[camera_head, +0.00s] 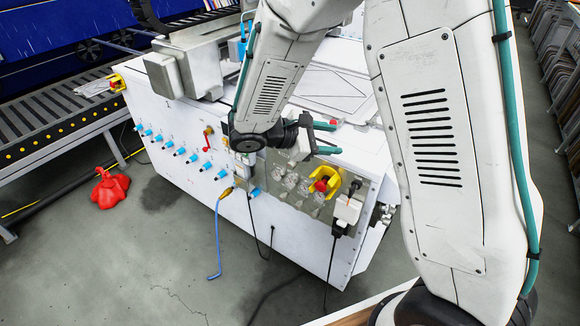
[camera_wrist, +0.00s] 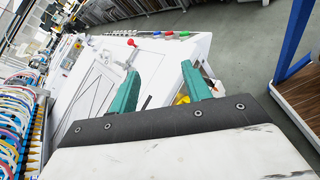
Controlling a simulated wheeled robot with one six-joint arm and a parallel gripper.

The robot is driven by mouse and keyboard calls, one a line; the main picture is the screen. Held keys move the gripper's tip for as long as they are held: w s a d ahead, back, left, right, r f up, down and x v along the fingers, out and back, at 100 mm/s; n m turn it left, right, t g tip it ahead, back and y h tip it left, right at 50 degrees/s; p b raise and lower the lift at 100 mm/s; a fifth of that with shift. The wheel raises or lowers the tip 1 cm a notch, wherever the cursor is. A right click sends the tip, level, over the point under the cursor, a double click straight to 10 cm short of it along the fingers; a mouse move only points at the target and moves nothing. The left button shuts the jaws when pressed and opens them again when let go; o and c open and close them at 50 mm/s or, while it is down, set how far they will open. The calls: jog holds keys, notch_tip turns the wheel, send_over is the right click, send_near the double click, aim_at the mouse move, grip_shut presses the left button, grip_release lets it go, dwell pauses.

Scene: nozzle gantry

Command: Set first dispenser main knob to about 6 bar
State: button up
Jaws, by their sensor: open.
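The white cabinet (camera_head: 290,235) stands in the middle of the head view. A slanting row of small blue knobs (camera_head: 180,151) runs along its front panel. Several clear round fittings, perhaps gauges (camera_head: 291,181), sit to the right of the row; I cannot read them. I cannot tell which part is the first dispenser's main knob. My gripper (camera_head: 329,137) is open and empty, with teal fingers above the cabinet's right part, apart from the knobs. In the wrist view the open fingers (camera_wrist: 160,66) point across the white cabinet top (camera_wrist: 100,85); the blue knobs do not show clearly there.
A yellow-framed red button (camera_head: 321,185) and a white plug box (camera_head: 347,208) sit at the panel's right end. A red lever (camera_head: 207,138) is above the knobs. Cables hang in front. A red object (camera_head: 109,188) lies on the floor by the roller conveyor (camera_head: 45,115). Front floor is mostly free.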

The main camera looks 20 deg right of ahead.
jog(key=w+a+f+n+t+h, duration=0.2)
jog(key=w+a+f+n+t, duration=0.4)
jog(key=f, duration=0.4)
jog(key=n+t+y, duration=0.1)
jog(key=n+t, duration=0.4)
jog(key=n, duration=0.1)
send_near(289, 167)
jog(key=x, duration=1)
jog(key=shift+d, duration=0.2)
jog(key=c, duration=1)
